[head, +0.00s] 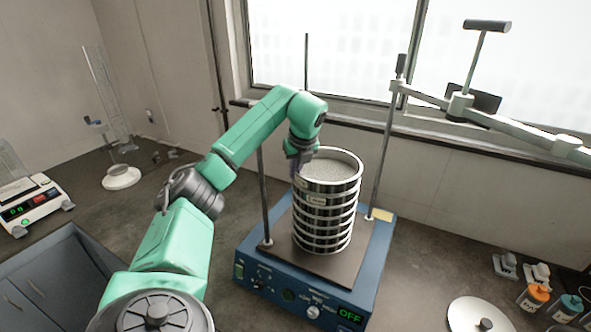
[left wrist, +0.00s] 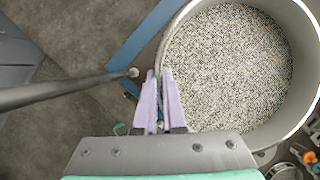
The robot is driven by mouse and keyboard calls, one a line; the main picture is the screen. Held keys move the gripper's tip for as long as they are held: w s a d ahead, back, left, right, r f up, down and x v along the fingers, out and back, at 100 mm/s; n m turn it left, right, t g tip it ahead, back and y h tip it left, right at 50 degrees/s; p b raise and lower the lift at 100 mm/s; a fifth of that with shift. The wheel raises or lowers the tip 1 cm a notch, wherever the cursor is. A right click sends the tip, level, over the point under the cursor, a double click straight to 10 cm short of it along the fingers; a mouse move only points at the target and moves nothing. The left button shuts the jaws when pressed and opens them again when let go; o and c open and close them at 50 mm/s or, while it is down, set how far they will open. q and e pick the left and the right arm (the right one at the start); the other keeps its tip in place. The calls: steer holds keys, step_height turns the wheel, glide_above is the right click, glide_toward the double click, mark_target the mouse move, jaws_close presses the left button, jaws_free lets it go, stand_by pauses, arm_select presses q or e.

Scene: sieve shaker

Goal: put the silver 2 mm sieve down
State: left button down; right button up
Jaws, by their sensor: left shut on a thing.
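The silver 2 mm sieve (head: 330,184) is at the top of a stack of silver sieves (head: 324,222) on the blue shaker (head: 300,285). Pale grains fill its inside, and they show large in the left wrist view. My left gripper (left wrist: 159,82) has its two lilac fingers closed on the sieve's rim (left wrist: 167,40) at its left side. In the head view the left gripper (head: 298,165) reaches down to the rim from the left. The sieve looks level and in line with the stack. I cannot tell whether a small gap lies beneath it. My right gripper does not show.
Upright rods (head: 384,140) stand on the shaker on both sides of the stack. A clamp bar (head: 500,122) reaches in from the right. A white lid (head: 478,315) lies at the lower right near small bottles (head: 533,296). A scale (head: 33,203) stands at the left.

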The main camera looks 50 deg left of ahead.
arm_select(q)
steer(key=shift+f, duration=0.1)
steer(key=c, duration=1.1)
jaws_free()
steer(key=shift+o, duration=0.5)
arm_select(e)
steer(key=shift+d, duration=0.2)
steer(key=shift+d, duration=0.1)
arm_select(q)
steer(key=b+v, duration=0.1)
steer(key=v, duration=0.5)
steer(key=shift+w+a+b, duration=0.1)
steer(key=shift+b, duration=0.2)
steer(key=p+v, duration=0.1)
steer(key=v, duration=0.5)
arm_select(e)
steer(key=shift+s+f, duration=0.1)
